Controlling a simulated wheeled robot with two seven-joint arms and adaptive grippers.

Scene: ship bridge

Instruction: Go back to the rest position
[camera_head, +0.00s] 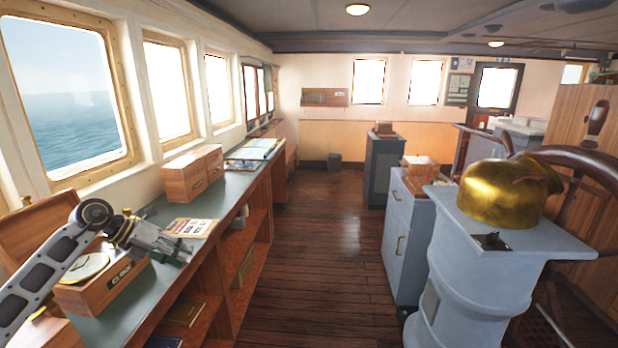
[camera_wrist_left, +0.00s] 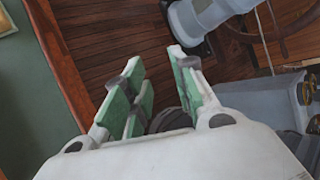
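In the left wrist view the fingers of my left gripper (camera_wrist_left: 155,62) stand apart with green pads. Nothing shows between them but the floor behind. My right gripper is in neither view.
The green counter (camera_head: 237,190) runs along the windows, with closed wooden boxes (camera_head: 185,180) and a printed sheet (camera_head: 191,228) on it. A grey pedestal (camera_head: 470,290) with a brass dome (camera_head: 505,192) stands right. The wooden floor (camera_head: 325,250) between is clear.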

